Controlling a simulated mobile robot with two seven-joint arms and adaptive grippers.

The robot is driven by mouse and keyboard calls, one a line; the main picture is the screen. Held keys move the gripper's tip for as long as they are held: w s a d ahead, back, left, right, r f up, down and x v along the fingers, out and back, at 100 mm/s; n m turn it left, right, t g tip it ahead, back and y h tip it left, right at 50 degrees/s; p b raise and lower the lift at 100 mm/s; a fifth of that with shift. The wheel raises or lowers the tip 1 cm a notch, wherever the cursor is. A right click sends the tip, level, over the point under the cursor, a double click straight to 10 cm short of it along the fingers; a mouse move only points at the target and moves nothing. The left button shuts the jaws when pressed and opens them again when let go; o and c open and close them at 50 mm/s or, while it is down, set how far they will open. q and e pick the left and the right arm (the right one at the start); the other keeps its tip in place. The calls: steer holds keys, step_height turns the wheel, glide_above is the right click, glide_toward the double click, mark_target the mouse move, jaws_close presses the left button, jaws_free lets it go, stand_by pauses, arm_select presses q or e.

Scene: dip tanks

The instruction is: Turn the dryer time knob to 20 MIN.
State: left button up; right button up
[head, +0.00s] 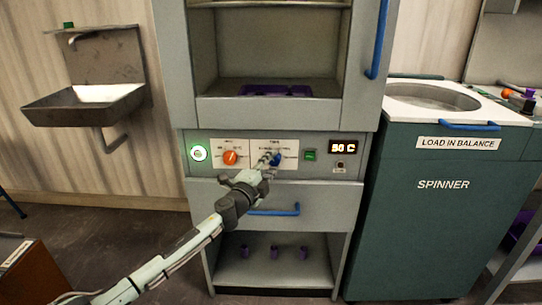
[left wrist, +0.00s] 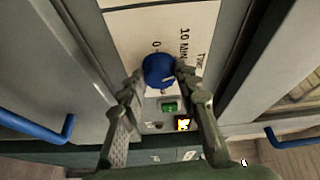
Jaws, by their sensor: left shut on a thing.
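The blue time knob (head: 277,159) sits on the white plate of the dryer's control panel, and it shows larger in the left wrist view (left wrist: 157,69). My left gripper (head: 268,160) is at the panel, its fingers on either side of the knob and shut on it. In the left wrist view my left gripper (left wrist: 160,82) has one finger left and one right of the knob. A pale pointer line shows on the knob's face. The labels "0", "10 MIN" and "TIME" are readable; 20 MIN is not visible. My right gripper is not in view.
An orange knob (head: 230,158), a lit round button (head: 198,153), a green switch (head: 310,155) and a display (head: 343,147) reading about 50 C share the panel. A drawer with a blue handle (head: 274,210) is below. The spinner (head: 440,210) stands to the right.

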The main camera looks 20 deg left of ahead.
arm_select(q)
steer(key=m, duration=0.1)
steer(key=m+g, duration=0.1)
steer(key=m, duration=0.1)
steer(key=m+g, duration=0.1)
steer(key=shift+r+m+y, duration=0.25)
steer(key=shift+m+y, duration=0.15)
steer(key=shift+d+m+g+y, duration=0.15)
steer(key=shift+m+g+y, duration=0.55)
steer(key=shift+m, duration=1)
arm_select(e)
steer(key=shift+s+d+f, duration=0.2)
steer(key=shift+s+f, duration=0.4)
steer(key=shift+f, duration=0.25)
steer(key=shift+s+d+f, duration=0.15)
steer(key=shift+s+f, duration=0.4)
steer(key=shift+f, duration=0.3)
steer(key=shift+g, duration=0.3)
arm_select(q)
steer(key=o, duration=1.2)
steer(key=shift+c, duration=0.2)
steer(key=shift+r, duration=0.1)
